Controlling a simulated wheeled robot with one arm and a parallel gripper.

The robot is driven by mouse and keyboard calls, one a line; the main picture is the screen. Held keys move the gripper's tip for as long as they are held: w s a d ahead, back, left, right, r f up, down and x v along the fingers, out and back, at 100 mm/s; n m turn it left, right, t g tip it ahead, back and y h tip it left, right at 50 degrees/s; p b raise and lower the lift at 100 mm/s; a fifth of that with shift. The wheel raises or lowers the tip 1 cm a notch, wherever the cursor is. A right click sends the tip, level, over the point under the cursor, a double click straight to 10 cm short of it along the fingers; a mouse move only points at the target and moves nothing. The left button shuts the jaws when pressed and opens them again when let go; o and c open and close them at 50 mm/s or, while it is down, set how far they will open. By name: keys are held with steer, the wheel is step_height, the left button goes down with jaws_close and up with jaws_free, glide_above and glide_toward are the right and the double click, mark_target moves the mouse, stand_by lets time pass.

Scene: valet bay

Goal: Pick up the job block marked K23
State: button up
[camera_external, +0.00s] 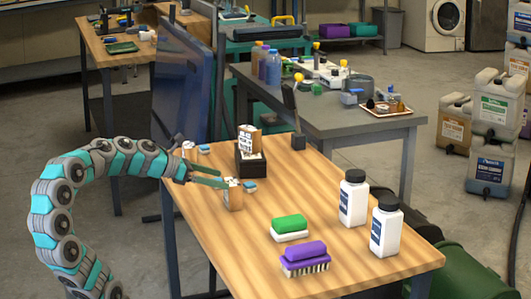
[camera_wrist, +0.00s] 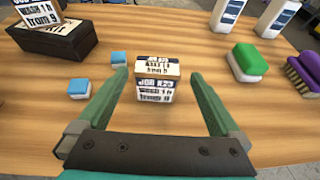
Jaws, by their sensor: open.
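The job block (camera_wrist: 155,80) stands on the wooden table in front of my gripper (camera_wrist: 160,75). Its front label reads JOB and what looks like K23, with smaller text about a wash under it; its top also carries printed text. In the external view the block (camera_external: 233,196) is a wood-coloured piece with a white printed top, near the table's left edge. My gripper (camera_external: 212,180) is open and empty. In the wrist view one finger is on each side of the block, with visible gaps. I cannot tell how far the fingertips reach past its near face.
Two small blue blocks (camera_wrist: 118,57) (camera_wrist: 79,88) lie to the left.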

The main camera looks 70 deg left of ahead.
mark_target(232, 181)
steer(key=shift+b+x, duration=0.45)
steer(key=shift+x, duration=2.3)
steer(key=shift+a, duration=0.2)
steer(key=shift+c, duration=0.2)
steer(key=c, duration=1.1)
steer(key=shift+c, duration=0.2)
